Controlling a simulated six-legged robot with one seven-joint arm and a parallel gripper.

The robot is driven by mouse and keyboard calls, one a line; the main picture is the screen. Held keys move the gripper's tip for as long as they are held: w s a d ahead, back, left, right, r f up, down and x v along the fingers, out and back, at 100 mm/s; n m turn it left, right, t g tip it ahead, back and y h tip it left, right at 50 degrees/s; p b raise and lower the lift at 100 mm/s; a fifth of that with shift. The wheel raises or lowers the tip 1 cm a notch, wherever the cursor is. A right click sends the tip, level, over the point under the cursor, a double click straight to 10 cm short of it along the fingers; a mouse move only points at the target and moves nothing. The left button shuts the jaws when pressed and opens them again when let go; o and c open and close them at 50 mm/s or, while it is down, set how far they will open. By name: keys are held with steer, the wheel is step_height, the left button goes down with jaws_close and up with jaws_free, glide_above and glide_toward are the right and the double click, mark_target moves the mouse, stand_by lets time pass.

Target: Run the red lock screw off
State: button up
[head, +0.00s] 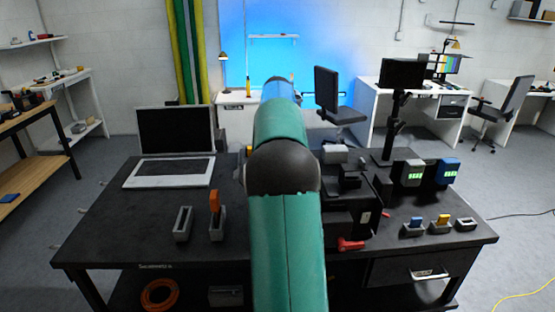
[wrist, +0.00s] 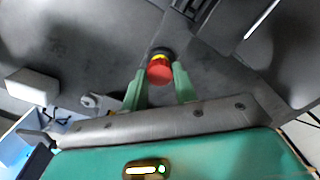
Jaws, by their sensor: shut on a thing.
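In the wrist view a red round knob (wrist: 160,72), taken as the red lock screw, has a yellow ring and a dark base behind it. My gripper (wrist: 161,82) has its green fingers on both sides of this knob, shut on it. The knob sits against a dark surface. In the head view my green arm hides the gripper and the middle of the table.
A dark upright stand (head: 391,130) rises behind. The table's front left is clear.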

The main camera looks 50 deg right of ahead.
steer(key=shift+r, duration=0.2)
steer(key=shift+r, duration=1.4)
